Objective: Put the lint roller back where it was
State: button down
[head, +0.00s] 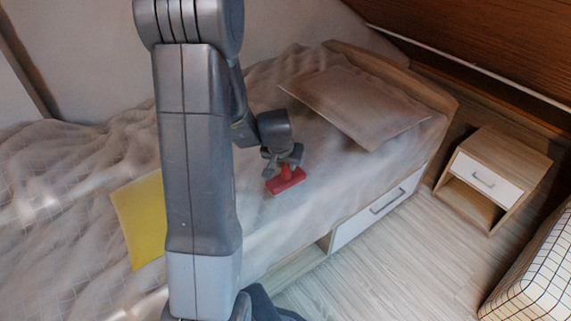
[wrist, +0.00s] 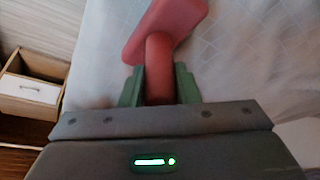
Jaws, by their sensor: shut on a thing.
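The red lint roller (head: 286,181) is in my gripper (head: 284,160), over the bed near the pillow. In the wrist view my gripper (wrist: 159,88) has its green-grey fingers on either side of the roller's handle, and the wider red head of the lint roller (wrist: 165,28) points away from me. The bed cover lies behind and below it. I cannot tell whether the roller touches the cover.
A beige pillow (head: 352,103) lies at the bed's head. A yellow item (head: 140,218) lies on the bed at left. The bed has a white drawer (head: 378,209). A nightstand (head: 493,176) and a checked item (head: 535,275) stand right, with clear floor (head: 385,265) between.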

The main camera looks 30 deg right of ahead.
jog(key=shift+f, duration=0.1)
jog(key=c, duration=1.1)
grip_release()
jog(key=shift+r, duration=0.25)
jog(key=p+v, duration=0.2)
jog(key=v, duration=1)
jog(key=shift+f, duration=0.1)
